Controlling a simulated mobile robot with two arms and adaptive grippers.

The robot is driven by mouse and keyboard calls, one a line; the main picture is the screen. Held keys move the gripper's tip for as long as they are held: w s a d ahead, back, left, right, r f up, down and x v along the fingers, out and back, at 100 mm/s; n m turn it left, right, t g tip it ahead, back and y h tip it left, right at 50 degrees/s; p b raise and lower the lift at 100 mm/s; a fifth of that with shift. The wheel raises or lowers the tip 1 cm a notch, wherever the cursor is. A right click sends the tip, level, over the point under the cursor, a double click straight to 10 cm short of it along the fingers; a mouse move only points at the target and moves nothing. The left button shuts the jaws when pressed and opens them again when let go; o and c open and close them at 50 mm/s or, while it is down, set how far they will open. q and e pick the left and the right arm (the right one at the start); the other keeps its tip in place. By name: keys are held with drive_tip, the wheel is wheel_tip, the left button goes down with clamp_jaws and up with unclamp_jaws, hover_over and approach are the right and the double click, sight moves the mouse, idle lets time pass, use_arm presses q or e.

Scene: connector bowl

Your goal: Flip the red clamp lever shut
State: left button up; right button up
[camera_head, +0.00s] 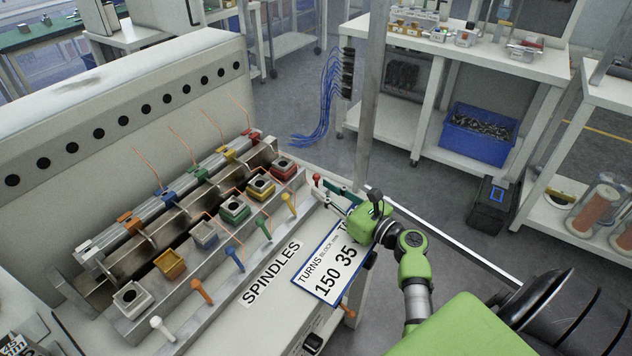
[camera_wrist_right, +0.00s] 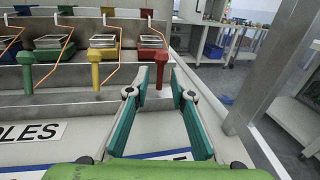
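The red clamp lever (camera_head: 317,178) is the far-right one in a row of coloured levers on the machine's front ledge. In the right wrist view the red lever (camera_wrist_right: 161,68) stands roughly upright in front of the red block. My right gripper (camera_head: 336,190) is just to the right of it in the head view. In the wrist view the teal fingers of this gripper (camera_wrist_right: 159,82) are apart, with the lever's lower end seen between the tips. I cannot tell whether either finger touches it. My left gripper is not in view.
White, orange, blue, green and yellow levers (camera_head: 288,204) stand along the same ledge, with copper wires above. The yellow lever (camera_wrist_right: 97,70) is the closest neighbour. A blue-bordered sign (camera_head: 325,272) lies below my right gripper. A grey post (camera_head: 367,100) rises behind it.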

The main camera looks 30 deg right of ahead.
sight(316, 183)
drive_tip(key=shift+w+a, duration=0.2)
drive_tip(key=shift+w, duration=0.7)
drive_tip(key=shift+w+a, duration=0.15)
drive_tip(key=shift+w, duration=0.7)
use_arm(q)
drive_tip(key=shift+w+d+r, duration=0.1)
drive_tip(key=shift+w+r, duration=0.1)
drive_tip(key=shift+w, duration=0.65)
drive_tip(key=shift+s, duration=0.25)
use_arm(e)
clamp_jaws()
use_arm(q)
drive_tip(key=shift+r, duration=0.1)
use_arm(e)
drive_tip(key=shift+r, duration=0.1)
